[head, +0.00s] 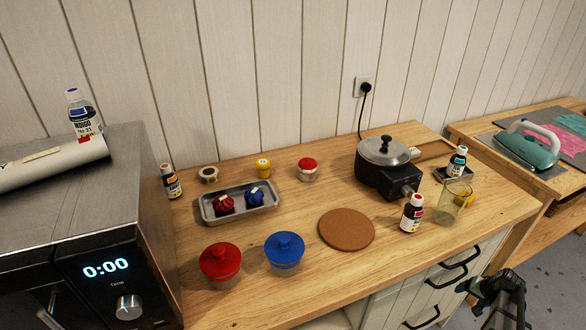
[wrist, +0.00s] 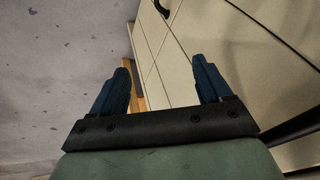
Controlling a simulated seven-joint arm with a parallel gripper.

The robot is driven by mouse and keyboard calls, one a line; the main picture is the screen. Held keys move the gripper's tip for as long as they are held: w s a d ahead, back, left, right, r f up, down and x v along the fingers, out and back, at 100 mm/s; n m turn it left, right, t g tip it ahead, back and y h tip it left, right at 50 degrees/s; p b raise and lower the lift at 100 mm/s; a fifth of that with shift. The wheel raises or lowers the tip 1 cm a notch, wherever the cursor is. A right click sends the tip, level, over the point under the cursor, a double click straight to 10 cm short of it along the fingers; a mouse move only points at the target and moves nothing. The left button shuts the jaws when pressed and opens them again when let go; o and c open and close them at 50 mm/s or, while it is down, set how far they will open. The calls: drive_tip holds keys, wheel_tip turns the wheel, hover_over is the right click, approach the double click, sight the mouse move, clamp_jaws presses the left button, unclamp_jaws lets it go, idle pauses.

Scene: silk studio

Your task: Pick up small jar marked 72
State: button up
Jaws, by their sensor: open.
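No number 72 can be read on any jar. A small yellow jar (head: 263,168) and a small red-lidded white jar (head: 307,169) stand near the wall at the back of the wooden counter. Larger jars with a red lid (head: 221,264) and a blue lid (head: 284,252) stand near the front edge. My gripper (head: 497,285) is at the lower right, off the counter's front and far from these jars. In the wrist view its two blue fingers (wrist: 161,66) are apart with nothing between them; only floor and cabinet fronts show beyond.
A metal tray (head: 210,216) holds red and blue bundles. A cork mat (head: 346,230), dark pot (head: 375,178), red-capped bottle (head: 412,214) and glass beaker (head: 453,203) stand to the right. Drawer handles (head: 446,279) stick out below the counter near my gripper.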

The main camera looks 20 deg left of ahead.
drive_tip(key=w+d+r+t+h, duration=0.1)
drive_tip(key=w+d+r+t, duration=0.1)
drive_tip(key=w+d+r, duration=0.65)
drive_tip(key=w+d+r+m+t, duration=0.15)
drive_tip(key=d+r, duration=0.35)
drive_tip(key=r, duration=0.9)
drive_tip(key=w+d+r+n+t+h, duration=0.1)
drive_tip(key=w+d+r+t, duration=0.2)
drive_tip(key=w+d+r, duration=0.65)
drive_tip(key=w+a+r+n+y, duration=0.25)
drive_tip(key=a+r, duration=0.75)
drive_tip(key=r, duration=0.6)
drive_tip(key=a+n+g+y, duration=0.2)
drive_tip(key=a+n+g, duration=0.35)
drive_tip(key=a, duration=3.85)
drive_tip(key=n+g, duration=0.2)
drive_tip(key=n, duration=0.4)
approach(263, 161)
drive_tip(key=shift+h, duration=0.25)
drive_tip(key=x, duration=0.6)
drive_tip(key=shift+w+a+f, duration=0.15)
drive_tip(key=shift+w+a, duration=0.25)
drive_tip(key=shift+s+x, duration=0.15)
drive_tip(key=shift+x, duration=0.75)
drive_tip(key=shift+s+x, duration=0.15)
drive_tip(key=shift+x, duration=0.75)
drive_tip(key=shift+s+x, duration=0.2)
drive_tip(key=shift+x, duration=0.65)
drive_tip(key=shift+d+f, duration=0.1)
drive_tip(key=shift+f, duration=0.05)
